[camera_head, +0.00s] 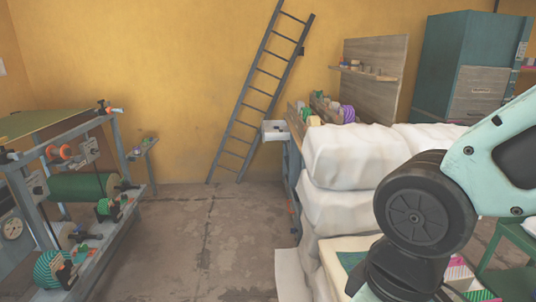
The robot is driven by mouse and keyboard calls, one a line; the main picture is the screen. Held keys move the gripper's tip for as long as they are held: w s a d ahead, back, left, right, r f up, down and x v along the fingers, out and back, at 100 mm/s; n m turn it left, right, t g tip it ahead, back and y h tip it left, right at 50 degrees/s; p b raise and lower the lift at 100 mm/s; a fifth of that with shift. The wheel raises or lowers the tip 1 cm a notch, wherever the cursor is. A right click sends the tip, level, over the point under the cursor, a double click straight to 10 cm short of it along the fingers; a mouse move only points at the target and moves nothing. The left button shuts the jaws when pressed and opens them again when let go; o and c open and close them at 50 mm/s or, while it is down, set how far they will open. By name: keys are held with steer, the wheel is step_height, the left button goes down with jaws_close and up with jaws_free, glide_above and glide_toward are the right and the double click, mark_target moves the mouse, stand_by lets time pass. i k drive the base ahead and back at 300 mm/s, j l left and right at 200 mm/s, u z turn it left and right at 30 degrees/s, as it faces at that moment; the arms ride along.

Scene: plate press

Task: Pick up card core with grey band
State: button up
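I cannot make out a card core with a grey band in the head view. Several small objects stand on the wall-board shelf (368,76), too small to tell apart. Several more coloured, roll-like things (328,108) lie behind the white bales. My arm comes in from the right with a dark round joint low in the picture. My gripper is out of view below the frame.
White wrapped bales (350,155) are stacked right of centre, beside my arm. A machine frame with a green roller (82,187) stands at the left. A grey ladder (262,90) leans on the yellow wall. A teal cabinet (459,60) stands at the back right. The middle floor is clear.

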mark_target(355, 64)
steer(key=i+j+u, duration=0.15)
steer(key=i+u, duration=0.15)
steer(key=i, duration=0.15)
steer(key=i+u, duration=0.35)
steer(key=i, duration=1.3)
steer(key=i+j+z, duration=0.1)
steer(key=i+z, duration=0.15)
steer(key=i, duration=0.2)
steer(key=i+j+z, duration=0.15)
steer(key=i+z, duration=0.15)
steer(key=i+j+z, duration=0.25)
steer(key=i, duration=0.25)
steer(key=i+j+z, duration=0.25)
steer(key=z, duration=0.15)
steer(key=i+j+z, duration=0.55)
steer(key=j+z, duration=0.25)
steer(key=i+j+z, duration=0.15)
steer(key=j+z, duration=0.25)
steer(key=i+j+z, duration=0.15)
steer(key=j, duration=0.4)
steer(key=j+z, duration=0.1)
steer(key=j, duration=0.45)
